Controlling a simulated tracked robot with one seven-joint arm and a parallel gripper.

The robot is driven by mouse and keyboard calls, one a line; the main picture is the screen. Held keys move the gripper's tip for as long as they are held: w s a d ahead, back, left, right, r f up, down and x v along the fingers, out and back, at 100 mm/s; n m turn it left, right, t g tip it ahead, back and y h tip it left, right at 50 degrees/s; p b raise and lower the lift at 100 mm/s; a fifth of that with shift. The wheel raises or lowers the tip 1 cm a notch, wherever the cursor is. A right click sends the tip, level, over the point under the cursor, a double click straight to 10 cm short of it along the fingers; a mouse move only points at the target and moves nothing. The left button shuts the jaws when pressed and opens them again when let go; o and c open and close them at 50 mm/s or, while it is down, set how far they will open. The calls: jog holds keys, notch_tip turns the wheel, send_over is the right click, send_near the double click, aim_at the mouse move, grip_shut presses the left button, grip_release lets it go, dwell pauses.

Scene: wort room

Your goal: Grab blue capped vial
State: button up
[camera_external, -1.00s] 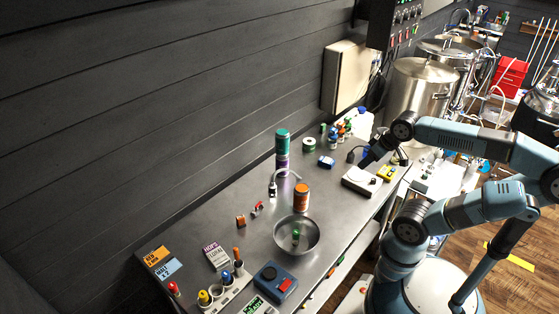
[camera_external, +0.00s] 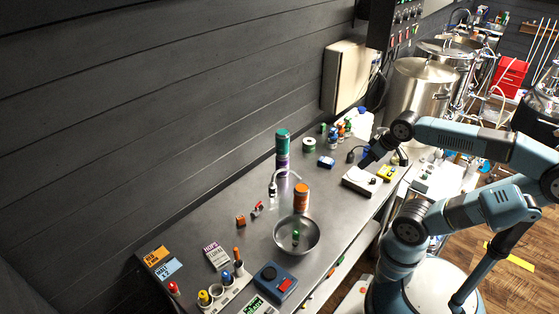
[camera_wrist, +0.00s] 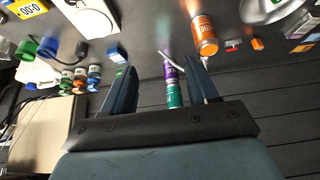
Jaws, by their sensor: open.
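Another blue-capped vial (camera_external: 239,268) stands in the white rack at the front. My gripper (camera_external: 367,162) is over the white scale at the bench's right side, apart from both. In the wrist view my gripper (camera_wrist: 162,70) is open, with nothing held between its fingers.
A steel bowl (camera_external: 279,234) and an orange can (camera_external: 301,196) stand mid-bench. A green and purple can stack (camera_external: 282,142) stands near the wall. The white scale (camera_external: 357,182) and a blue box (camera_external: 326,162) are near my gripper.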

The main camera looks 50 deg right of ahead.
jog(key=shift+c, duration=0.3)
jog(key=shift+c, duration=1.3)
